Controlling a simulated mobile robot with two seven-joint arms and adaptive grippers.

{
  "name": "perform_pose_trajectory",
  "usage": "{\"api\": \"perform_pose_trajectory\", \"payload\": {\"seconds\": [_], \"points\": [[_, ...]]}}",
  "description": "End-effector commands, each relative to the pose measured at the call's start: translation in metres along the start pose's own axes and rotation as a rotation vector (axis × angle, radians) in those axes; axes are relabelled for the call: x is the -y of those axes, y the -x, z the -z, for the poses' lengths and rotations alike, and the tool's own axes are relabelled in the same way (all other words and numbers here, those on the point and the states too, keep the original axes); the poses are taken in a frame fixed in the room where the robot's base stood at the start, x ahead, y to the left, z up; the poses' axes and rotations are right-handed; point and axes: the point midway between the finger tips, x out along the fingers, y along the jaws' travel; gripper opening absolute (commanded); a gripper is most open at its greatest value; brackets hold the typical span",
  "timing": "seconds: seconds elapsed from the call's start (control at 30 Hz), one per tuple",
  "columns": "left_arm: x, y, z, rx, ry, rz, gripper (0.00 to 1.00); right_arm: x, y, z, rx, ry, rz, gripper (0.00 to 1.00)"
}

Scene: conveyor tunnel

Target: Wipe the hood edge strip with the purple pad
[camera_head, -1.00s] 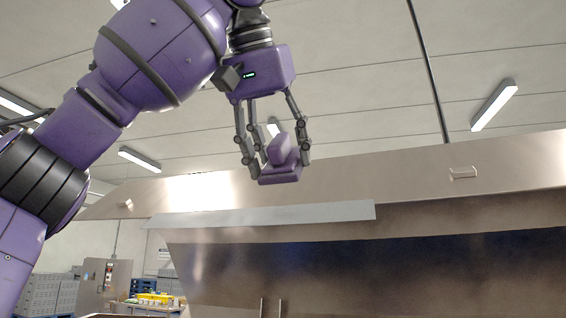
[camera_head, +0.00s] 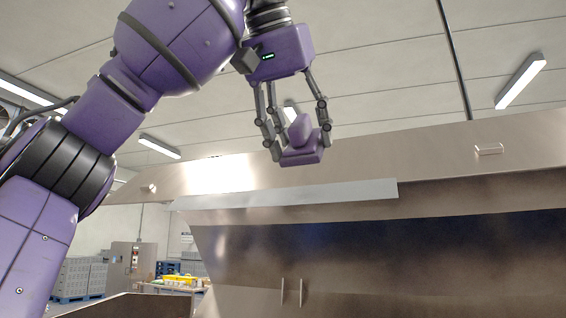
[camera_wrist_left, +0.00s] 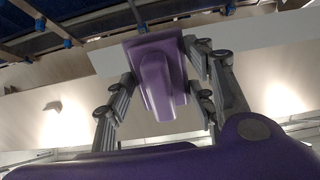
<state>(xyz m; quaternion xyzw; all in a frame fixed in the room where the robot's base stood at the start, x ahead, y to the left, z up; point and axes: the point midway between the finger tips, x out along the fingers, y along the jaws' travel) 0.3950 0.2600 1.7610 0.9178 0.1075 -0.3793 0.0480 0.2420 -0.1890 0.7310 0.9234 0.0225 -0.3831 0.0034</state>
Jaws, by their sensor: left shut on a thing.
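My left gripper (camera_head: 299,143) is shut on the purple pad (camera_head: 302,155), holding it by its raised grip with the flat base downward. The pad also shows between the fingers in the left wrist view (camera_wrist_left: 158,78). The hood edge strip (camera_head: 290,194) is a long pale grey band along the hood's lower lip. In the head view the pad is above the strip, with a band of hood metal showing between them. In the left wrist view the strip (camera_wrist_left: 240,38) passes behind the pad. I see no contact. My right gripper is not in view.
The brushed-metal hood (camera_head: 430,168) spans the middle and right, with a small handle (camera_head: 488,150) on its sloping face. A dark recessed panel lies below. Grey crates (camera_head: 82,277) and a table with yellow items (camera_head: 178,280) stand far back left.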

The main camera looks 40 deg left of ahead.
Motion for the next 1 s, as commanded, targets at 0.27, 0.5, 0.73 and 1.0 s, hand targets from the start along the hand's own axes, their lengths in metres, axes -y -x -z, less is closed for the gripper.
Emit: {"api": "perform_pose_trajectory", "payload": {"seconds": [0.27, 0.5, 0.73, 1.0], "points": [[0.000, -0.032, -0.001, 0.002, 0.000, 0.003, 0.19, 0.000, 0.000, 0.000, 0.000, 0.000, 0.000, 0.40], [0.000, -0.054, -0.001, 0.000, 0.001, 0.004, 0.19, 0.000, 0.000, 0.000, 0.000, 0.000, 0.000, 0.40], [-0.001, -0.062, -0.002, -0.001, 0.001, 0.003, 0.19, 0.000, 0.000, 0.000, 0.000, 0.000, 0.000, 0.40], [-0.001, -0.063, -0.002, -0.002, 0.001, 0.004, 0.19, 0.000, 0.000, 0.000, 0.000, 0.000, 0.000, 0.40]]}}
